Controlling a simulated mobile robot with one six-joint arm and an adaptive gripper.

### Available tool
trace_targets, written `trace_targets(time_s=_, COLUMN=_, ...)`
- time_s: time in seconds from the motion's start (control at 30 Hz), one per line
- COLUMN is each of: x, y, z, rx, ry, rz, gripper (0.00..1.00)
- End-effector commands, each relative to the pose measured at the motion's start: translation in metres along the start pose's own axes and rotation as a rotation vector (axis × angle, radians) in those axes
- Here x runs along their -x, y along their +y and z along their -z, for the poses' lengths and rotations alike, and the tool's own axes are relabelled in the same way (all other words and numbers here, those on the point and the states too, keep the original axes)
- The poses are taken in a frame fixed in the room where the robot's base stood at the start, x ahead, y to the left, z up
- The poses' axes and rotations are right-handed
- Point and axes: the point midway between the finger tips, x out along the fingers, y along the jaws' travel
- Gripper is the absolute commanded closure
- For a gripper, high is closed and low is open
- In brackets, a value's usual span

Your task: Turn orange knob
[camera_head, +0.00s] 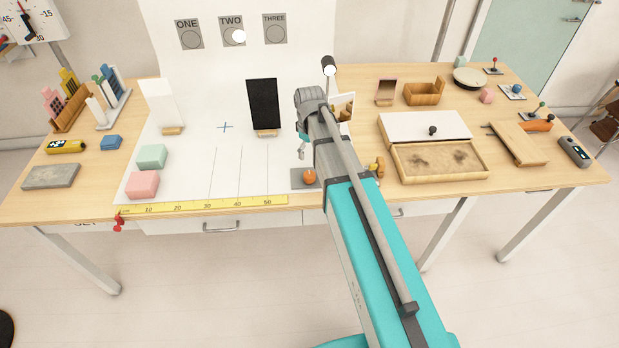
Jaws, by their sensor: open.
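The orange knob (309,177) is a small round knob on a dark grey square plate (298,183) near the front edge of the table, right of centre. My arm passes just to the right of the plate and hides part of its surroundings. My gripper (301,154) is partly hidden behind my arm's wrist. It points downward, is open and empty, and appears above and behind the knob, apart from it. The exact gap is hard to tell.
A black upright panel (263,103) stands left of my wrist. A yellow ruler (204,206) runs along the front edge. A wooden box with a white lid (422,126) lies to the right. Pink (143,185) and green (152,157) blocks sit left. The white board between is mostly clear.

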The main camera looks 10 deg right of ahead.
Motion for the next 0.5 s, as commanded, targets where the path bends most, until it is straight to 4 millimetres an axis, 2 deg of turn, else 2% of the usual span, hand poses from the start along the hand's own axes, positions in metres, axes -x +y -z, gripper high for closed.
trace_targets(time_s=0.03, x=-0.008, y=0.0, z=0.0, rx=0.0, ry=0.0, rz=0.0, gripper=0.08)
trace_targets(time_s=0.5, x=-0.043, y=0.0, z=0.0, rx=0.0, ry=0.0, rz=0.0, gripper=0.08)
